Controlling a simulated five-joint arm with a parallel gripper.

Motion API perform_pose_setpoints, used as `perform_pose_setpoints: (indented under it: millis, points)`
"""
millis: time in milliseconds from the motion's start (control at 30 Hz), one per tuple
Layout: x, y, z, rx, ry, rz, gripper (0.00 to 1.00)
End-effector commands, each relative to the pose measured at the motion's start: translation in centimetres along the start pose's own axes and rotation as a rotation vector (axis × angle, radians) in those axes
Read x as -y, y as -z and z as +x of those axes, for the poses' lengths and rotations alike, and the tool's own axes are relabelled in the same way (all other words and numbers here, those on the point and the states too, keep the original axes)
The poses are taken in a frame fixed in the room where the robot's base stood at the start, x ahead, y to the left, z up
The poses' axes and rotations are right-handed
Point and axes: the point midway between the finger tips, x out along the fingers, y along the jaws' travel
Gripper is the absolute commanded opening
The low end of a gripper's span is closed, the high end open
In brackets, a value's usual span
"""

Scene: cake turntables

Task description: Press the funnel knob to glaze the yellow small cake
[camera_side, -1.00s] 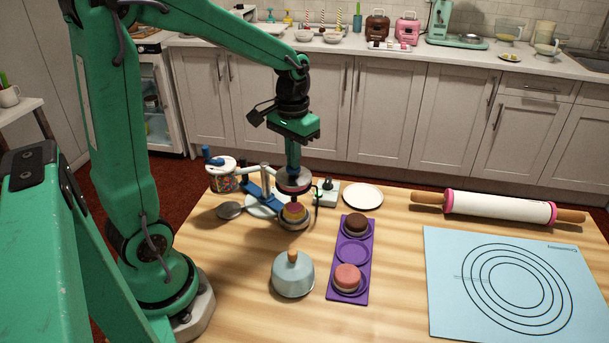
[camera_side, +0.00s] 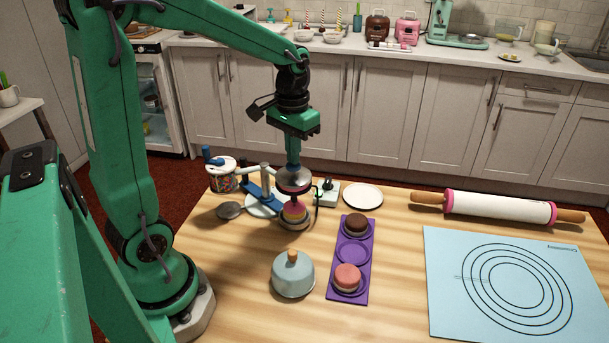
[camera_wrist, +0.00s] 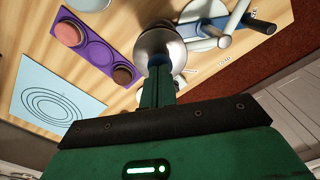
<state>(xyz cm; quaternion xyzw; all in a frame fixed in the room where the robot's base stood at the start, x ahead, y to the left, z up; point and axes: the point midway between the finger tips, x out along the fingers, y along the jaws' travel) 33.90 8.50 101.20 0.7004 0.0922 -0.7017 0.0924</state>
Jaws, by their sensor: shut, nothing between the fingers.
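The small cake (camera_side: 294,213) sits under the silver funnel (camera_side: 294,180) on the left part of the table. Its lower part looks yellow and its top pinkish purple. The funnel hangs from the stand arm just above it. My gripper (camera_side: 293,162) points straight down at the top of the funnel and is shut and empty. In the wrist view, the finger ends (camera_wrist: 160,72) meet the silver funnel (camera_wrist: 160,45) at its middle. The knob is hidden behind the fingers, so contact is hard to tell.
A purple tray (camera_side: 352,254) with a brown cake (camera_side: 356,225) and a pink cake (camera_side: 348,276) lies to the right. A grey-blue lidded dome (camera_side: 292,275) stands in front.

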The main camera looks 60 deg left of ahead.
Motion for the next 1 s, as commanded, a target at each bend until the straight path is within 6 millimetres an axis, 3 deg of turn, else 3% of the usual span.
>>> perform_pose_setpoints:
  millis: [1000]
  points:
    - [0.0, 0.0, -5.5, -0.003, 0.0, 0.0, 0.0]
